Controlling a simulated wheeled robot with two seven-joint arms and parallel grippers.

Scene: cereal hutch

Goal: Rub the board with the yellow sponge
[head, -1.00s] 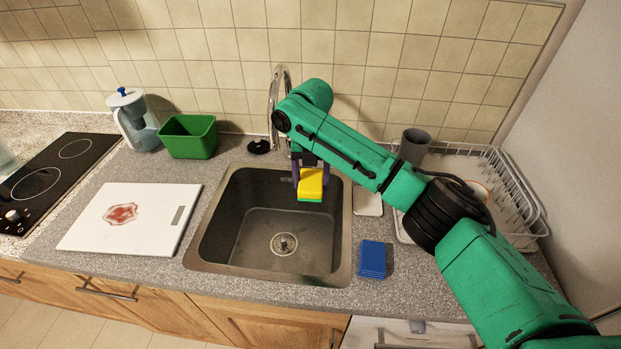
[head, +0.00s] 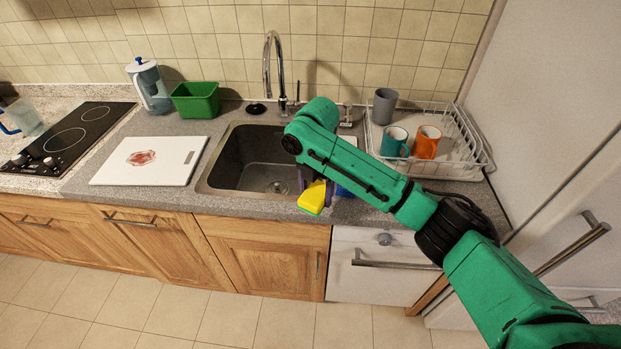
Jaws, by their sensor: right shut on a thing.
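The white board (head: 172,170) lies flat on the counter left of the sink, with a red stain (head: 141,158) on it. The yellow sponge (head: 313,195), with a green underside, is held in my right gripper (head: 309,184) over the front right edge of the sink. The gripper is shut on it, though the arm hides part of the jaws. The sponge is well to the right of the board and apart from it. My left gripper is not in view.
The sink (head: 238,164) with its faucet (head: 273,68) lies between sponge and board. A blue block (head: 343,191) is partly hidden behind my arm. A green bin (head: 196,99) and jug (head: 149,86) stand behind the board. A rack (head: 467,140) with mugs is at right.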

